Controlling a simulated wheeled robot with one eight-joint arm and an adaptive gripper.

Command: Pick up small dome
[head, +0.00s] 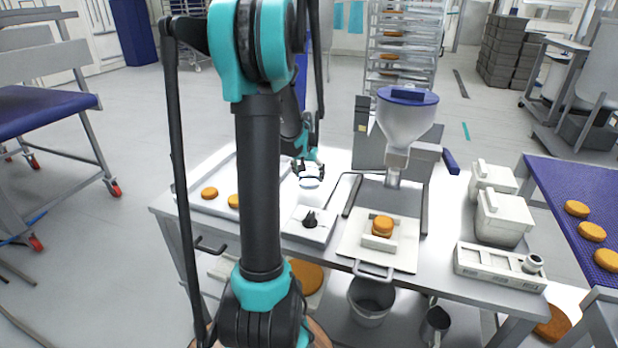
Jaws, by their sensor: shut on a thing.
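My gripper (309,171) is at the far middle of the table, just right of the tray, and points down. It is shut on a small white rounded piece, which I take for the small dome (310,183). The fingers and the arm hide part of it. I cannot tell whether its underside touches the surface below.
A white tray (221,207) with orange-brown rounds lies left. A black-knobbed box (309,224), a hopper (407,120) over a white plate (350,245) with a round, and lidded white tubs (502,217) stand rightward. A blue belt (570,180) carries rounds at far right.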

